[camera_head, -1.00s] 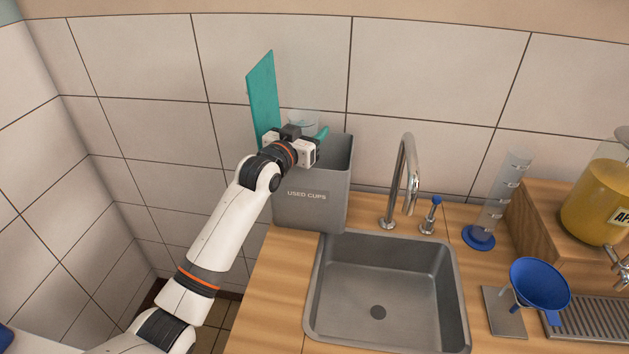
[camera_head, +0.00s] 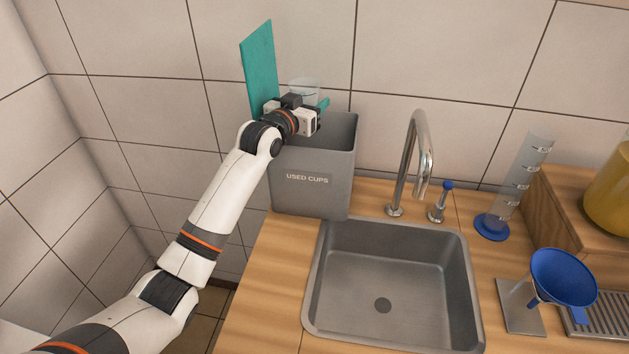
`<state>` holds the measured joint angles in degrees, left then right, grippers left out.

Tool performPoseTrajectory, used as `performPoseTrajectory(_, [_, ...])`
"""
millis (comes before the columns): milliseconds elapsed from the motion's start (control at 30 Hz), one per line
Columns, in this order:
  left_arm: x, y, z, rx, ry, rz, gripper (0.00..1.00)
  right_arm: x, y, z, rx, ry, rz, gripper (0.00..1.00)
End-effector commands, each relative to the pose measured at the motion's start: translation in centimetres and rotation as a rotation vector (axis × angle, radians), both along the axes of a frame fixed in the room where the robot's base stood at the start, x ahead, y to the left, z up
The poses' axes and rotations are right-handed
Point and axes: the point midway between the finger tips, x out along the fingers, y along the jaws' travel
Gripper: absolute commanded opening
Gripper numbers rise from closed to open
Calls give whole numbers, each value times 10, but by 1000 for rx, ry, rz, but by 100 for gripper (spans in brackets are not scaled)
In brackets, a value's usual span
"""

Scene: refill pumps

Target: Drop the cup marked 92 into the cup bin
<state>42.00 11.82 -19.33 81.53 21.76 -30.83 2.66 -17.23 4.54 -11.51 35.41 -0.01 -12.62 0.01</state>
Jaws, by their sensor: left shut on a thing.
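The grey cup bin (camera_head: 312,194), labelled USED CUPS, stands on the counter at the back left, behind the sink. A clear cup (camera_head: 304,88) shows above the bin's back rim, behind my left gripper (camera_head: 297,101). My left gripper has teal fingers and is shut on the cup, holding it over the bin's opening. Its wrist hides the lower part of the cup and part of the bin's rim. No number on the cup can be read from here. My right gripper is not in view.
A steel sink (camera_head: 392,285) with a tall tap (camera_head: 418,150) lies right of the bin. A measuring cylinder (camera_head: 520,180) on a blue base and a blue funnel (camera_head: 563,277) stand farther right. A tiled wall is close behind the bin.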

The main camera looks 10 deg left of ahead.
Motion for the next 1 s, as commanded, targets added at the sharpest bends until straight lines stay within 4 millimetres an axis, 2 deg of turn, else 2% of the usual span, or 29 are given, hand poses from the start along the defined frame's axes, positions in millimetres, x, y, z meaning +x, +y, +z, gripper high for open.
performPoseTrajectory(267, [0, 0, -2, 0, -1, 0, 26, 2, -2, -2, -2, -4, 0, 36])
performPoseTrajectory(300, [0, 0, -2, 0, -1, 0, 54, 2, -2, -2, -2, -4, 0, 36])
performPoseTrajectory(433, [0, 0, -2, 0, -1, 0, 75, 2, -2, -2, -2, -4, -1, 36])
performPoseTrajectory(767, [0, 0, 1, -1, -2, 0, 75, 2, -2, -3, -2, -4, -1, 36])
performPoseTrajectory(867, [0, 0, 12, 0, -5, -1, 75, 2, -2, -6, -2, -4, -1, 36])
performPoseTrajectory(1000, [0, 0, 39, 0, -7, 0, 75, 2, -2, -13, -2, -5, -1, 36])
